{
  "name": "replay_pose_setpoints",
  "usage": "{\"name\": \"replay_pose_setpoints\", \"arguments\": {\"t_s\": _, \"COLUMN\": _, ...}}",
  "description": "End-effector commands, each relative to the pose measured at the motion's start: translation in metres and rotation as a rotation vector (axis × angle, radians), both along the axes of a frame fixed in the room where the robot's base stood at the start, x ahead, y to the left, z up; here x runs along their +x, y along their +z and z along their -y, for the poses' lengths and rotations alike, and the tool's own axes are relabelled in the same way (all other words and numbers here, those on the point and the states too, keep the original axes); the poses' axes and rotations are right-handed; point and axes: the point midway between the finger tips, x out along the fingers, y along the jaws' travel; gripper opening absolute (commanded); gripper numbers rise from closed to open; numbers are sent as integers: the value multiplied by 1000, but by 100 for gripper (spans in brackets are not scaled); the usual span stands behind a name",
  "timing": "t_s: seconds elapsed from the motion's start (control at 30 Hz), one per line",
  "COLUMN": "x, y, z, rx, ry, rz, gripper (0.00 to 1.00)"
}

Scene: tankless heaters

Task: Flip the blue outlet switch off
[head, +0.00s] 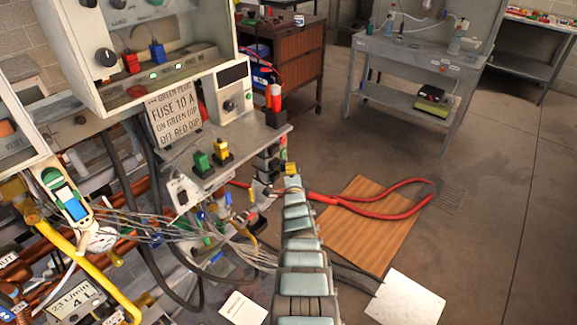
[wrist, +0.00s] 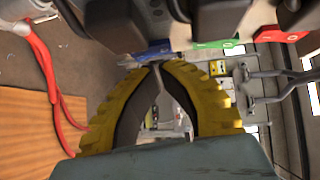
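A blue block (wrist: 152,51), likely the blue outlet switch, shows in the wrist view just beyond my fingertips, partly hidden by them. I cannot tell its rocker position or whether I touch it. A green switch (wrist: 216,43) and a red switch (wrist: 272,36) sit to its right in the same row. My gripper (wrist: 158,65) has yellow toothed fingers whose tips come together, with nothing seen held. In the head view my gripper (head: 291,170) is beside the right end of the shelf unit, near a stack of dark and white blocks (head: 268,160); the blue switch is not clear there.
Green and yellow plugs (head: 210,155) stand on the shelf, beside a fuse sign (head: 174,117). Loose grey wires (head: 215,230) hang left of my arm. Open floor lies at right.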

Motion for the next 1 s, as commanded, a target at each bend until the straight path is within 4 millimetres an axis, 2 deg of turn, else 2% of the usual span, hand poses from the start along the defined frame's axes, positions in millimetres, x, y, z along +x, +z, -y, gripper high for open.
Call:
{"name": "replay_pose_setpoints", "arguments": {"t_s": 0.03, "x": -3, "y": 6, "z": 2, "rx": 0, "ry": 1, "rz": -1, "gripper": 0}}
{"name": "replay_pose_setpoints", "arguments": {"t_s": 0.27, "x": -20, "y": 9, "z": 11, "rx": 1, "ry": 9, "rz": -3, "gripper": 0}}
{"name": "replay_pose_setpoints", "arguments": {"t_s": 1.0, "x": -62, "y": 8, "z": 10, "rx": 2, "ry": 10, "rz": 0, "gripper": 0}}
